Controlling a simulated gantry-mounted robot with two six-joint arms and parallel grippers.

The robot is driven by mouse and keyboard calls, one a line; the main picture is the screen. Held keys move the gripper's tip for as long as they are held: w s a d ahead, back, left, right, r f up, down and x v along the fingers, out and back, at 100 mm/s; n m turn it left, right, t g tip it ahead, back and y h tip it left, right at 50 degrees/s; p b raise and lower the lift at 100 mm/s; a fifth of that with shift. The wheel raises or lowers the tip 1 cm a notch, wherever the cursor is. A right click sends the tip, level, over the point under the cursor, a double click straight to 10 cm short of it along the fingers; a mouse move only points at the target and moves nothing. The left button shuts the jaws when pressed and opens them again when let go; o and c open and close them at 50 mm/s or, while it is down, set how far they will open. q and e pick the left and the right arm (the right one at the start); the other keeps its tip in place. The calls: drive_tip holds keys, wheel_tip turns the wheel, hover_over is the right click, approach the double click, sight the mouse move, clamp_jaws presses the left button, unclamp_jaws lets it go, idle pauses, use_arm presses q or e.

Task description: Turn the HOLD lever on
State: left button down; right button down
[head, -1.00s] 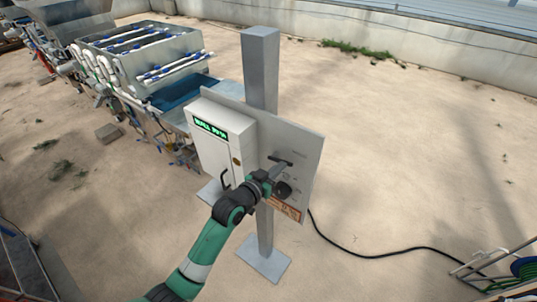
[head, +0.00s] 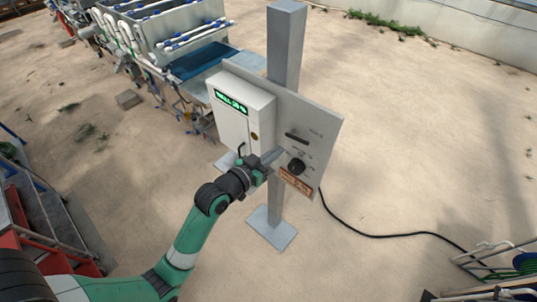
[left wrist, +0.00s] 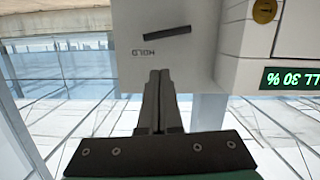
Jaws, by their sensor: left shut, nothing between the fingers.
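The HOLD lever (head: 297,138) is a dark bar on the grey panel (head: 326,122), right of the white cabinet (head: 238,117). It lies nearly level, slightly tilted. In the left wrist view the lever (left wrist: 167,32) shows above the upside-down HOLD lettering. My left gripper (head: 278,154) is shut and empty, below and left of the lever in the head view. Its closed fingers (left wrist: 160,78) point towards the panel in the wrist view and look clear of the lever. My right gripper is not in view.
A black knob (head: 297,167) and an orange label (head: 296,181) sit below the lever. The cabinet has a green lit display (head: 231,102). A grey post (head: 286,45) carries the panel. A black cable (head: 375,235) runs right across the sandy floor. Seeder machinery stands at upper left.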

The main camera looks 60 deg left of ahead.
use_arm(q)
drive_tip(key=v, duration=0.2)
drive_tip(key=shift+s+r, duration=0.1)
drive_tip(key=shift+s, duration=0.25)
drive_tip(key=w+d+r+m+t+h+p, duration=0.15)
drive_tip(key=d+r, duration=0.25)
drive_tip(key=r, duration=0.5)
drive_tip(key=w+d+r+m+t+h, duration=0.1)
drive_tip(key=w+d+r+t, duration=0.25)
drive_tip(key=r, duration=0.55)
drive_tip(key=w+d+r+m+t+h+p, duration=0.15)
drive_tip(key=d+r, duration=0.25)
drive_tip(key=r, duration=0.6)
drive_tip(key=s+d+r+t, duration=0.2)
drive_tip(key=s+r, duration=0.1)
drive_tip(key=r, duration=0.4)
drive_tip(key=s+d+r+t+h, duration=0.1)
drive_tip(key=s+d+r, duration=0.1)
drive_tip(key=s+r, duration=0.2)
drive_tip(key=s+d+r+t+h, duration=0.1)
drive_tip(key=s+d+r+t, duration=0.1)
drive_tip(key=r, duration=0.9)
drive_tip(key=shift+s+m+t, duration=0.35)
drive_tip(key=shift+s+m, duration=0.05)
drive_tip(key=shift+s, duration=0.25)
